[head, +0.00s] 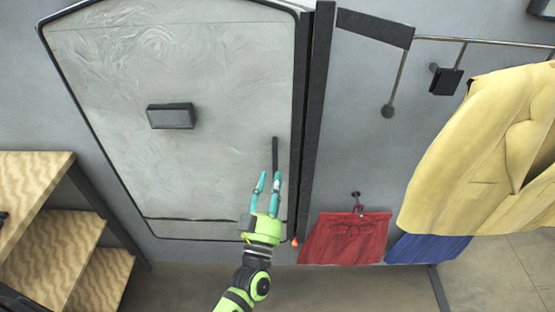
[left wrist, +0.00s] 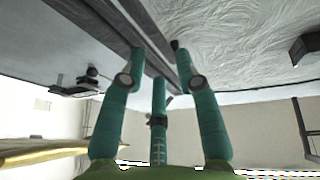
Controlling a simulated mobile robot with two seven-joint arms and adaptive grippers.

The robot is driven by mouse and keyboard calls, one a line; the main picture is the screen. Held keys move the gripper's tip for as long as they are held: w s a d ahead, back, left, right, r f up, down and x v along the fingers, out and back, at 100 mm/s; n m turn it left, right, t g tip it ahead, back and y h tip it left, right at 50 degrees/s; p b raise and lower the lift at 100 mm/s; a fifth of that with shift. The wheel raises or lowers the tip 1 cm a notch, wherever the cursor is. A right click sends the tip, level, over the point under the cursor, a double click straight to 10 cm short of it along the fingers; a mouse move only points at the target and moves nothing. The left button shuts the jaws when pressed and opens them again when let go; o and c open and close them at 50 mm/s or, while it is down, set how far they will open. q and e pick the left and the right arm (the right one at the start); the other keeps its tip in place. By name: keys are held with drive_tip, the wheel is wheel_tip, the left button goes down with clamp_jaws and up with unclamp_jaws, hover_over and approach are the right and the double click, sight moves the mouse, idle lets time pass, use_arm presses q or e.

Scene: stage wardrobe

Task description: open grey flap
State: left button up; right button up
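The grey flap (head: 215,70) is a large panel with a swirled surface and dark edging, standing shut against the wall. A slim dark upright handle (head: 275,153) is near its right edge. My left gripper (head: 269,178) is at the lower end of this handle, its teal fingers pointing up and spread apart. The flap also fills the upper right of the left wrist view (left wrist: 240,45), where the left gripper's fingers (left wrist: 160,65) are apart. The handle's lower part is hidden by the fingers, and I cannot tell whether they touch it. My right gripper is not in view.
A dark block (head: 171,116) sticks out from the flap's middle. A dark post (head: 315,110) runs along its right side. Wooden shelves (head: 55,245) stand at lower left. Red shorts (head: 345,238) and a yellow garment (head: 490,150) hang at right.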

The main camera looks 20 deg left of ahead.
sight(276, 164)
use_arm(q)
drive_tip(key=p+x, duration=0.1)
drive_tip(key=x, duration=0.4)
drive_tip(key=shift+s, duration=0.1)
drive_tip(key=shift+w+r, duration=0.15)
drive_tip(key=shift+w, duration=0.35)
clamp_jaws()
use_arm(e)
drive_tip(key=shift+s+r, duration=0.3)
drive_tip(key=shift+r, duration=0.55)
